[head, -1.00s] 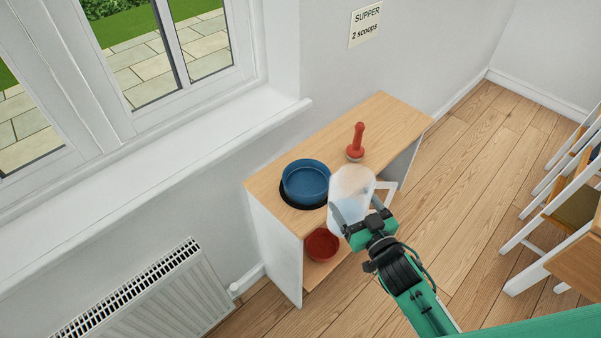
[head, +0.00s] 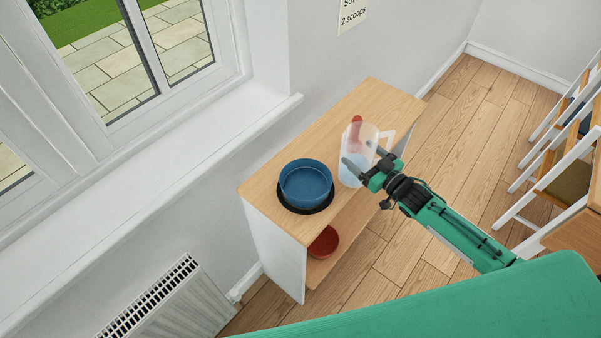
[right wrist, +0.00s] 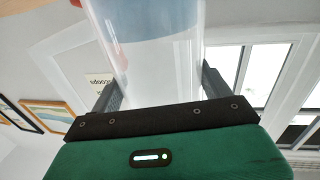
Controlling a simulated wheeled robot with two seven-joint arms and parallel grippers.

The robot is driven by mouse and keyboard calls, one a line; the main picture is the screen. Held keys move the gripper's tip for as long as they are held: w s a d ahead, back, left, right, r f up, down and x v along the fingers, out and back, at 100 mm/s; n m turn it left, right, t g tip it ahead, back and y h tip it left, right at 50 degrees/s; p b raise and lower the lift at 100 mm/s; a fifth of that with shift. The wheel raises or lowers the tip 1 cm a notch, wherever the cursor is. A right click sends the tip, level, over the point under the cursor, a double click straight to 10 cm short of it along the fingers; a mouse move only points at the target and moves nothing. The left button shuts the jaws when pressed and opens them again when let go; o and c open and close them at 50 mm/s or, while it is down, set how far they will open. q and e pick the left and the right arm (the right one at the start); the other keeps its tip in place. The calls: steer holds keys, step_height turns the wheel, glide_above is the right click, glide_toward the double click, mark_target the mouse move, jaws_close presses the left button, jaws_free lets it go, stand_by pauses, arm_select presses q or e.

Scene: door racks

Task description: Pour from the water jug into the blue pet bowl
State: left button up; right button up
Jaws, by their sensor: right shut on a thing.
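The clear water jug (head: 352,168) holds pale blue water low inside and has a white handle (head: 388,137). My right gripper (head: 368,172) is shut on the jug's side and holds it close to upright, just right of the blue pet bowl (head: 306,182). The jug also fills the top middle of the right wrist view (right wrist: 150,50), between the two fingers. The blue bowl sits on a round black mat on the wooden shelf top, clear of the jug. How much is in the bowl is hard to tell. My left gripper is not in view.
A red-handled object (head: 356,121) stands on the shelf top, partly behind the clear jug. A red bowl (head: 324,243) is on the lower shelf. The wooden top (head: 375,95) is free towards its far end. A window sill and radiator (head: 165,300) are left; white-framed chairs are right.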

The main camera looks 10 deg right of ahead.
mark_target(359, 163)
steer(key=shift+w+d+r, duration=0.1)
steer(key=shift+r, duration=0.1)
steer(key=shift+r, duration=0.1)
steer(key=shift+a+r+n+h+p, duration=0.3)
steer(key=shift+r+n+p, duration=0.1)
steer(key=shift+n+p, duration=0.5)
steer(key=shift+a+r+n+g+h+p, duration=0.15)
steer(key=shift+a+n+g+h+p, duration=0.15)
steer(key=shift+n+g+p, duration=0.3)
steer(key=shift+a+n+p, duration=0.35)
steer(key=shift+a+n, duration=0.05)
steer(key=shift+n, duration=0.4)
steer(key=shift+a+f+n+g+h, duration=0.2)
steer(key=shift+a+n+g+h, duration=0.1)
steer(key=shift+a+n+h, duration=0.4)
steer(key=shift+d+f+n+h, duration=0.1)
steer(key=shift+f+n+h, duration=0.6)
steer(key=shift+n, duration=0.6)
